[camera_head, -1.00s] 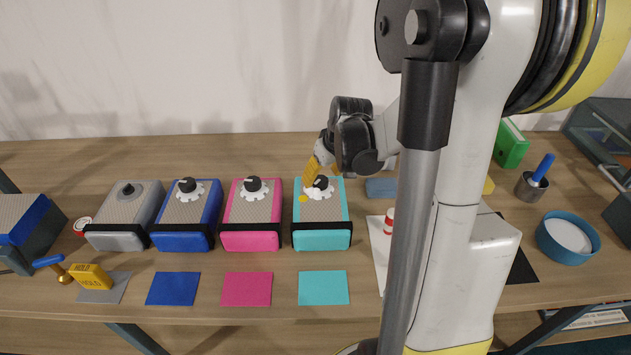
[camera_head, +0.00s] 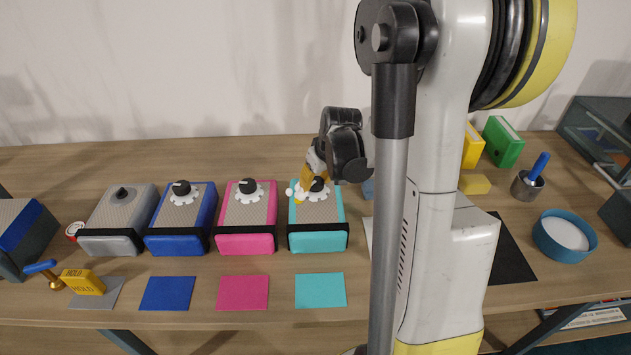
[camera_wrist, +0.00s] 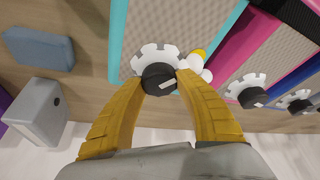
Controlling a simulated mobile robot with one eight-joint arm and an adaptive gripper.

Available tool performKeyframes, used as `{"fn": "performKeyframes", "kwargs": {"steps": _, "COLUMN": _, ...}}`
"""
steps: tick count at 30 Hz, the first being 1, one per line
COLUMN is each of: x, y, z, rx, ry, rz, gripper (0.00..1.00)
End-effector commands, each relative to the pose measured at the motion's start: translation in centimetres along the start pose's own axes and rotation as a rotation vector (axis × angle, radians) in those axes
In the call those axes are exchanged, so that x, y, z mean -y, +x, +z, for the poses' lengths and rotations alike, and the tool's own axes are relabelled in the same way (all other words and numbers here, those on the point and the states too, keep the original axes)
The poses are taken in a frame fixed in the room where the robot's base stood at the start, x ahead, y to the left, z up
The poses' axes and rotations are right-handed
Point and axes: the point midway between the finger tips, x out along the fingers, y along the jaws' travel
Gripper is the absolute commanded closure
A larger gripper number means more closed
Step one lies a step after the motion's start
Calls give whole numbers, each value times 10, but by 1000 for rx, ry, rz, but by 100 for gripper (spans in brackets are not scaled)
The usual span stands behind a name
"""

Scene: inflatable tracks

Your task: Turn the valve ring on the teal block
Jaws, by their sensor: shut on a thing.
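The teal block (camera_head: 319,243) stands at the right end of a row of padded blocks. On its top is a white notched valve ring (camera_wrist: 150,54) with a black knob (camera_wrist: 158,76) at its front, marked by a white line. My gripper (camera_wrist: 163,80) is shut on the black knob, one yellow finger on each side of it. In the head view my gripper (camera_head: 310,180) reaches down over the block's far part and partly hides the ring. White rounded lobes (camera_wrist: 206,74) and a yellow one (camera_wrist: 199,53) sit beside the knob.
Pink (camera_head: 246,239), blue (camera_head: 180,243) and grey (camera_head: 109,246) blocks with knobs stand to the left. A blue-grey block (camera_wrist: 40,48) and a grey box (camera_wrist: 37,110) are near my gripper. A blue bowl (camera_head: 563,255) and a metal cup (camera_head: 526,187) are right.

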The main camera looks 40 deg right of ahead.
Motion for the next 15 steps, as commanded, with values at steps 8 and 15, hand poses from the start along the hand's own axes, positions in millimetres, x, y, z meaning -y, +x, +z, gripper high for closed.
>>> {"fn": "performKeyframes", "kwargs": {"steps": 8, "x": 1, "y": 0, "z": 0, "rx": 0, "ry": 59, "rz": 25, "gripper": 91}}
{"fn": "performKeyframes", "kwargs": {"steps": 15, "x": 1, "y": 1, "z": 0, "rx": 0, "ry": 210, "rz": 89, "gripper": 91}}
